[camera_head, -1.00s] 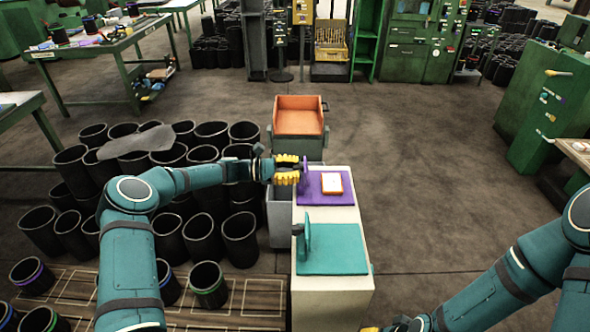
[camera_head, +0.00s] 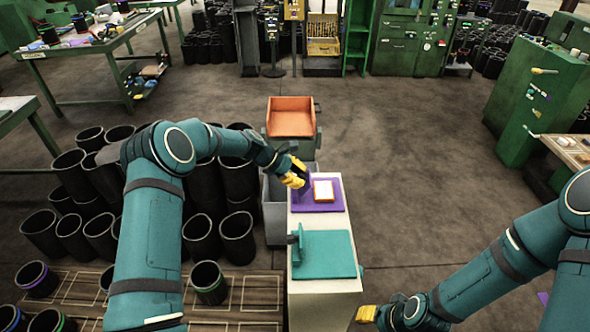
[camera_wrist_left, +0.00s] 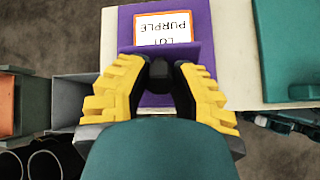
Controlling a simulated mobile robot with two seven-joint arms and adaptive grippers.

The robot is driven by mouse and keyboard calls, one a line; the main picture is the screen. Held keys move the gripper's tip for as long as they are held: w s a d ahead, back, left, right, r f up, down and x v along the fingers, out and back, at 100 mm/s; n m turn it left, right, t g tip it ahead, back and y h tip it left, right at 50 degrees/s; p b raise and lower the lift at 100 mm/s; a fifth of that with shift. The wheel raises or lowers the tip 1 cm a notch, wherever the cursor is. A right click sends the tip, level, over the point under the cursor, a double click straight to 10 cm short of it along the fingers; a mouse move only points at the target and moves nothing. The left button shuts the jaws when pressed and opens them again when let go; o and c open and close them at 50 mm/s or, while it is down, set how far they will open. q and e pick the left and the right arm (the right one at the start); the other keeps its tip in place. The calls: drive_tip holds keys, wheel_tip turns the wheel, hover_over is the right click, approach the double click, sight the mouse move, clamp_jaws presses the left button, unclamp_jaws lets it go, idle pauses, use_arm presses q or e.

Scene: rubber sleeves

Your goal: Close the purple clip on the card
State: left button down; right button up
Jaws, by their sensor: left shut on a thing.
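The purple board (camera_head: 333,207) lies on the far part of the pale bench top, with the orange-rimmed white card (camera_head: 324,190) on it. In the left wrist view the card (camera_wrist_left: 163,28) reads "LOT PURPLE" upside down. The purple clip (camera_wrist_left: 185,53) is a flap tilted over at the card's near edge, partly hidden by the fingers. My left gripper (camera_head: 297,176) is shut on the clip, its yellow fingers on either side in the left wrist view. Whether the clip presses on the card I cannot tell. My right gripper (camera_head: 366,314) is low near the bench's front, its fingers unclear.
A teal board (camera_head: 325,258) with its own upright teal clip (camera_head: 298,243) lies nearer on the same bench (camera_head: 325,285). An orange tray (camera_head: 291,120) stands behind. Black rubber sleeves (camera_head: 72,185) crowd the left. Floor to the right is open.

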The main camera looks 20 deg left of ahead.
sight(309, 177)
use_arm(q)
drive_tip(key=d+y+p, duration=0.1)
drive_tip(key=d+g+y+p, duration=0.1)
drive_tip(key=y+p, duration=0.1)
drive_tip(key=shift+w+r+y, duration=0.15)
drive_tip(key=shift+w+y, duration=0.15)
drive_tip(key=shift+d+y, duration=0.15)
drive_tip(key=shift+y, duration=0.25)
drive_tip(key=shift+w+d+f+g+y+p, duration=0.15)
drive_tip(key=shift+d+f+g+y+p, duration=0.2)
drive_tip(key=shift+y, duration=0.55)
drive_tip(key=shift+w+d+f+g+y+b, duration=0.15)
drive_tip(key=shift+f+g+y+b, duration=0.1)
drive_tip(key=shift+y, duration=0.3)
drive_tip(key=shift+s+d+f+g+y+b, duration=0.15)
drive_tip(key=shift+f+y, duration=0.1)
drive_tip(key=shift+y, duration=0.3)
drive_tip(key=shift+w+d+f+g+y+b, duration=0.1)
drive_tip(key=shift+f+g+y+b, duration=0.1)
drive_tip(key=shift+y+b, duration=0.3)
drive_tip(key=shift+d+f+g+y+b, duration=0.1)
drive_tip(key=shift+f+g+y+b, duration=0.15)
drive_tip(key=shift+y, duration=0.45)
use_arm(e)
drive_tip(key=shift+s+r, duration=0.1)
drive_tip(key=shift+r, duration=1.1)
